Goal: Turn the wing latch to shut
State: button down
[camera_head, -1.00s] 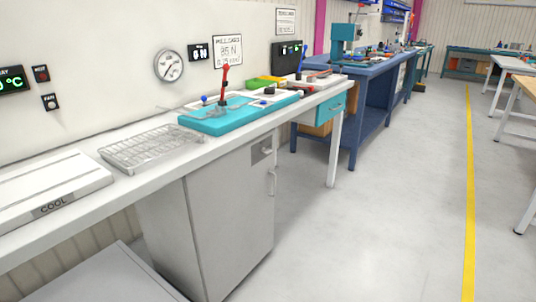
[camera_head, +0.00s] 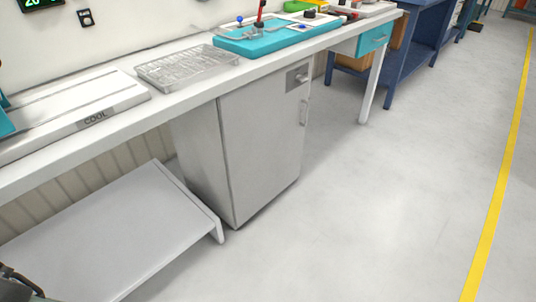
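A grey cabinet (camera_head: 262,148) stands under the white bench. Its front door faces right and looks closed. A small latch plate with a handle-like knob (camera_head: 300,79) sits at the top of the door. I take it for the wing latch, but its turn angle is too small to tell. A vertical pull handle (camera_head: 304,111) is below it. My gripper is not in view; a dark piece at the bottom left corner cannot be made out clearly.
The white bench top (camera_head: 190,97) carries a wire rack (camera_head: 187,66), a COOL plate (camera_head: 70,112) and a turquoise tray (camera_head: 262,46). A low grey platform (camera_head: 110,235) lies left of the cabinet. The floor (camera_head: 360,190) before the door is clear.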

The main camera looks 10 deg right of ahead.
aim_at(299, 78)
jog(key=i+l+z, duration=0.35)
jog(key=l, duration=0.15)
jog(key=i+l+z, duration=0.75)
jog(key=l, duration=0.1)
